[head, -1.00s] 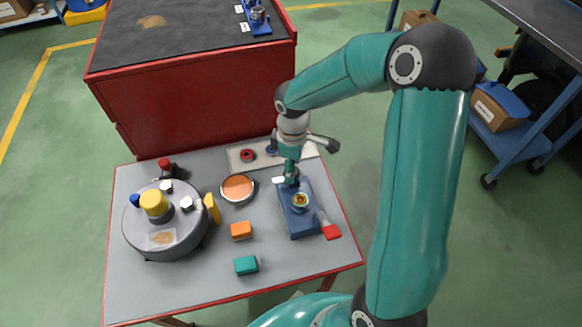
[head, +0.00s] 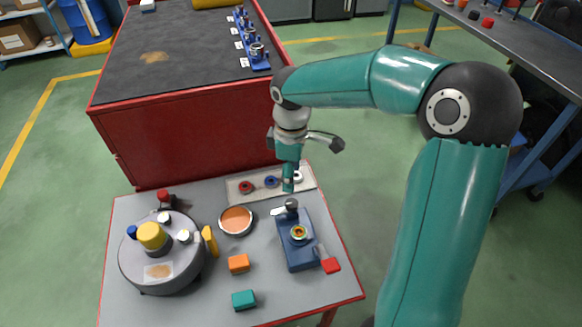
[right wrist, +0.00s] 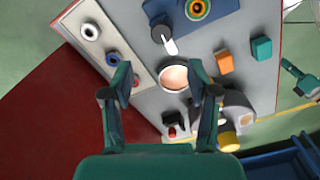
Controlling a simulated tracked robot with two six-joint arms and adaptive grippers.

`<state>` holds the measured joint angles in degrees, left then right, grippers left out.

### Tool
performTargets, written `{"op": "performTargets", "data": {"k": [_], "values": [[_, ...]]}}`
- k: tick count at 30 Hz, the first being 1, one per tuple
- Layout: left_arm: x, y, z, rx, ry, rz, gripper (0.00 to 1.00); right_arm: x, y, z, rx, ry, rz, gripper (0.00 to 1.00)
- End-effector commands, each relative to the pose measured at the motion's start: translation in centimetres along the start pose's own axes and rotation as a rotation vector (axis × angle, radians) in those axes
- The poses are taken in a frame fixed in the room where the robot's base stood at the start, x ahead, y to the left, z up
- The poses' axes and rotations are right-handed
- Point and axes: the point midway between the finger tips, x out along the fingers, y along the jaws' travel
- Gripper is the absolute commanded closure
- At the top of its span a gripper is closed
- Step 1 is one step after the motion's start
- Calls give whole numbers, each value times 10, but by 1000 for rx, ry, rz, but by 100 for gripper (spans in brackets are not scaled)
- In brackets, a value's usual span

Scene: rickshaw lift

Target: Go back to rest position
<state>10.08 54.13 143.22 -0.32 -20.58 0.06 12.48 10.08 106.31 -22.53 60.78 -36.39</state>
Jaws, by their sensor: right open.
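My right gripper (head: 288,187) is open and empty. It points down above the table, between the blue fixture (head: 299,255) and the pale tray (head: 238,196) in the head view. In the right wrist view its two fingers (right wrist: 160,80) are spread apart with nothing between them. The fixture holds a round part with a yellow-orange ring (head: 300,233); it has a black knob (head: 291,204) at its far end and a red-tipped handle (head: 331,265). A teal gripper-like part (right wrist: 300,80), apparently my left gripper, shows at the right wrist view's right edge; its jaws are unclear.
The red-edged table (head: 190,308) also bears a grey round drum (head: 134,272), an orange-filled dish (head: 236,220), an orange block (head: 239,263) and a teal block (head: 244,299). A red cabinet (head: 190,140) stands behind. A dark bench (head: 520,45) is at right.

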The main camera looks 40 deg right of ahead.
Motion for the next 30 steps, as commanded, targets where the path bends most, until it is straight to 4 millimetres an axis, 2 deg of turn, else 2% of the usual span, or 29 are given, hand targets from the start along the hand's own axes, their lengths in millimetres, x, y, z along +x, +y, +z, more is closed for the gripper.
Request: {"op": "performTargets", "data": {"k": [6,22,30], "values": [[0,0,0,0,0,0,100,-15,0,0,-1,1,0,40],[-2,1,0,0,0,0,100,-18,0,0,0,0,0,40],[-40,14,0,0,0,0,100,-58,0,0,0,0,0,40]]}}
